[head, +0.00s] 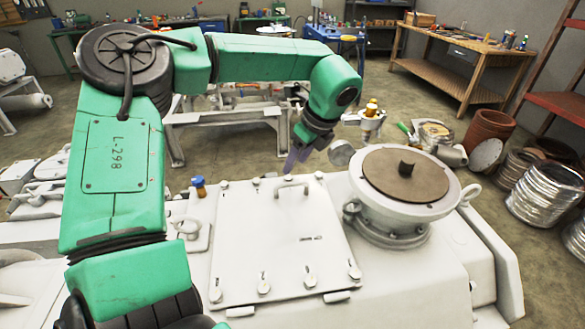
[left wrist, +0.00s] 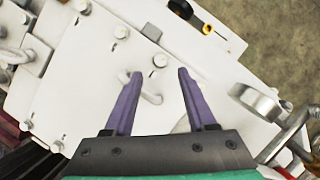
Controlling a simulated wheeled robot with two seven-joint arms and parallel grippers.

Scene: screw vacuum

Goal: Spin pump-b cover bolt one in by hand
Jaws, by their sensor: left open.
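A white rectangular cover plate (head: 270,240) lies on the white machine body, with a raised handle (head: 292,187) and bolts along its far and near edges. My left gripper (head: 291,160), with purple fingers, points down over the plate's far edge. In the left wrist view the fingers (left wrist: 160,74) are apart with nothing held between them. I cannot tell which bolt is number one. My right gripper is not in view.
A round flanged port with a brown disc (head: 405,175) stands right of the plate. A blue-capped fitting (head: 199,187) is at the plate's left. A brass-topped fitting (head: 371,110) stands beyond. Benches and silver duct coils (head: 540,190) are farther off.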

